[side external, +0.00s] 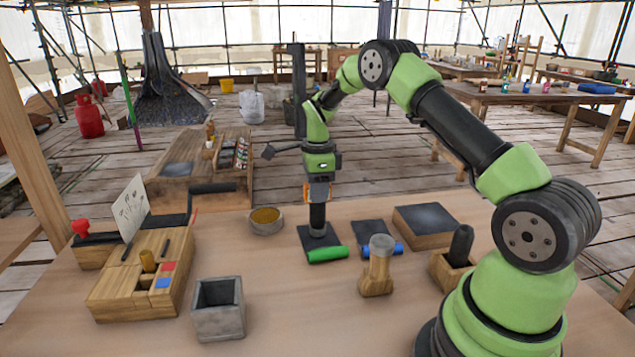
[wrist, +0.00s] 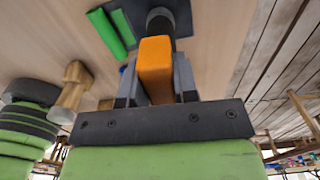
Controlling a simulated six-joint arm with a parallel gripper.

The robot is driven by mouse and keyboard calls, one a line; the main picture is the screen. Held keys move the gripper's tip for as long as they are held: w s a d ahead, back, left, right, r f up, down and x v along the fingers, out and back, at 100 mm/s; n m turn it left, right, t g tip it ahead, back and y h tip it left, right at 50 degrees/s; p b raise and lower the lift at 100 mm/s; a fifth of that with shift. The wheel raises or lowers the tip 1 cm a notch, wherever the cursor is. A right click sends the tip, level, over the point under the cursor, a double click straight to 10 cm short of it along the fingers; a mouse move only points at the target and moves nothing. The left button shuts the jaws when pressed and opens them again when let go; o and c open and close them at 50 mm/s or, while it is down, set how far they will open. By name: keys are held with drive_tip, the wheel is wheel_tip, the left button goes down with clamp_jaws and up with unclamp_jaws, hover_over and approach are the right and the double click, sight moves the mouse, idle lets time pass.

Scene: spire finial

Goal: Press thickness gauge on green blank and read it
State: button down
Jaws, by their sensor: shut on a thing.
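My gripper (side external: 319,188) is shut on the thickness gauge and points straight down. The gauge has an orange body (wrist: 155,68) between the fingers and a dark cylinder (side external: 317,217) below it. The green blank is a dark square plate (side external: 308,240) with a green roll (side external: 328,254) along its front edge; the roll also shows in the wrist view (wrist: 106,33). The cylinder's foot is over the plate, behind the roll, and appears to touch it; firm contact cannot be told. No reading is visible on the gauge.
A second dark plate (side external: 368,231) with a blue roll (side external: 390,249) lies to the right, before a dark-topped wooden block (side external: 426,220). A wooden post (side external: 378,266) stands at front right, a grey open box (side external: 218,305) at front left. A round dish (side external: 266,220) is close left.

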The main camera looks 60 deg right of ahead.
drive_tip(key=shift+f, duration=0.1)
drive_tip(key=c, duration=0.8)
unclamp_jaws()
wheel_tip(320, 180, up, 10)
drive_tip(key=shift+a+r, duration=0.1)
drive_tip(key=s+a+r+n+t, duration=0.3)
drive_tip(key=s+a+r+n, duration=0.5)
drive_tip(key=a+r+n, duration=0.35)
drive_tip(key=s+a+n+t+y, duration=0.2)
drive_tip(key=s+a+n+t, duration=0.2)
drive_tip(key=s+a+n, duration=0.3)
drive_tip(key=s+n, duration=0.4)
drive_tip(key=s, duration=0.4)
drive_tip(key=shift+f, duration=0.15)
